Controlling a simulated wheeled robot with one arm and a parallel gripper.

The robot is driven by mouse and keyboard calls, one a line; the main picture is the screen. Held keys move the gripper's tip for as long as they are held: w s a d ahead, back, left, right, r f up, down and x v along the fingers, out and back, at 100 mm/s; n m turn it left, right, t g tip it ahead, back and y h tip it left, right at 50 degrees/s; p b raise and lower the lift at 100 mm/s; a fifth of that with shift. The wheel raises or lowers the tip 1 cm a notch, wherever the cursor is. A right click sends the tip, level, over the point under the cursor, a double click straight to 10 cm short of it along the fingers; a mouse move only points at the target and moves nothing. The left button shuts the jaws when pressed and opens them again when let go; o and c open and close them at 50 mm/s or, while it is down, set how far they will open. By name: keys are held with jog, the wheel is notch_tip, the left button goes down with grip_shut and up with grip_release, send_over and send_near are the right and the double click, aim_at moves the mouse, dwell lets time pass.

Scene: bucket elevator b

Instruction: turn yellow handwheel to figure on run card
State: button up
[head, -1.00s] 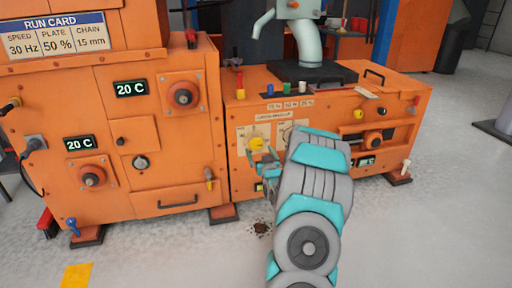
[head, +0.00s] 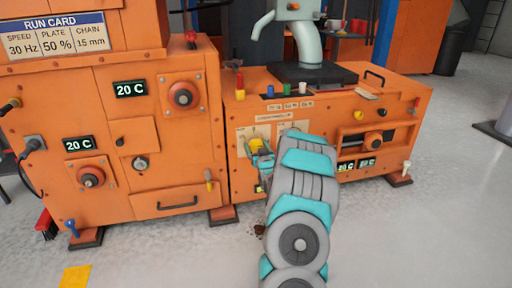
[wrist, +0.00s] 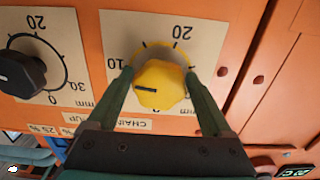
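The yellow handwheel (head: 257,146) is on a pale dial plate at the left of the low orange cabinet. In the wrist view, the handwheel (wrist: 162,86) appears upside down, with a dark pointer line toward picture-left, seemingly between 0 and 10. My gripper (head: 259,160) is at the handwheel. In the wrist view its two fingers (wrist: 160,72) flank it closely; whether both press on it is unclear. The run card (head: 55,35) reads speed 30 Hz, plate 50 %, chain 15 mm.
A black knob on its own dial (wrist: 20,73) sits beside the yellow one. Red knobs (head: 183,95) and 20 C displays (head: 131,88) are on the left cabinet. A drawer handle (head: 177,205) sticks out low. The floor in front is mostly clear.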

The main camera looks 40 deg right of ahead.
jog(key=c, duration=1)
jog(key=shift+m+p, duration=0.3)
jog(key=shift+m, duration=0.1)
jog(key=m+p, duration=0.1)
jog(key=m, duration=0.2)
jog(key=shift+a+m+p, duration=0.1)
jog(key=shift+m+p, duration=0.2)
jog(key=shift+p, duration=0.05)
jog(key=m, duration=0.5)
jog(key=shift+m, duration=0.3)
jog(key=o, duration=1.3)
